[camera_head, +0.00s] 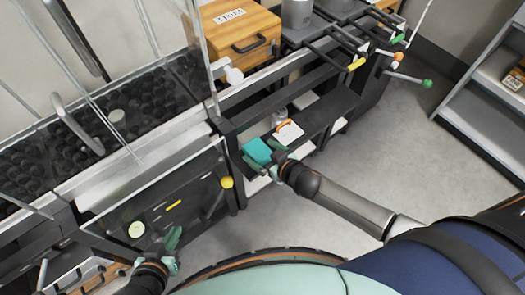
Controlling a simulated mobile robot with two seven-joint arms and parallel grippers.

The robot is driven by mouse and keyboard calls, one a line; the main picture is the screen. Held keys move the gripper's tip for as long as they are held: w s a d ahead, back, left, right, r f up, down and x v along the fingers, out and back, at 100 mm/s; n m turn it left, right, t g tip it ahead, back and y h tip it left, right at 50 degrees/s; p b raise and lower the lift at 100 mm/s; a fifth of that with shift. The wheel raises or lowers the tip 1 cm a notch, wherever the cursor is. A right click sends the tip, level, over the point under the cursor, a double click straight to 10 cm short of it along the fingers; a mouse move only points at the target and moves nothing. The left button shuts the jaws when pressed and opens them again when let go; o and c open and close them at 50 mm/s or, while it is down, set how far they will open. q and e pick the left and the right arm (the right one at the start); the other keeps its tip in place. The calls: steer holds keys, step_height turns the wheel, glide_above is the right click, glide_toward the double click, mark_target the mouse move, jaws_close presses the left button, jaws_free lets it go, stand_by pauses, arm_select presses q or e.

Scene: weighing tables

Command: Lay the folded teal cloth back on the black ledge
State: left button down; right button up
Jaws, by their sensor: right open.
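The folded teal cloth (257,150) is at the near left end of the black ledge (328,108), next to a white item with orange on it. It appears to lie on the ledge, but its underside is hidden. My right gripper (262,168) is open right at the cloth's near edge, its fingers pointing toward it. Whether a finger touches the cloth I cannot tell. My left gripper (173,251) is at the lower left, away from the cloth, with its fingers apart and nothing seen between them.
A white item with an orange part (289,132) and a small grey bottle (280,115) stand on the ledge beside the cloth. A clear-walled case (150,100) is at the left. A wooden box (238,35) sits behind. Grey floor (365,140) is clear at the right.

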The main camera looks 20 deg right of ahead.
steer(key=shift+r, duration=0.15)
steer(key=shift+s+r, duration=0.15)
steer(key=shift+s, duration=0.05)
steer(key=p+v, duration=0.3)
steer(key=v, duration=0.7)
steer(key=s+a+m+g+h, duration=0.1)
steer(key=s+a+g, duration=0.1)
steer(key=s, duration=0.6)
steer(key=shift+a, duration=0.75)
steer(key=shift+s, duration=0.1)
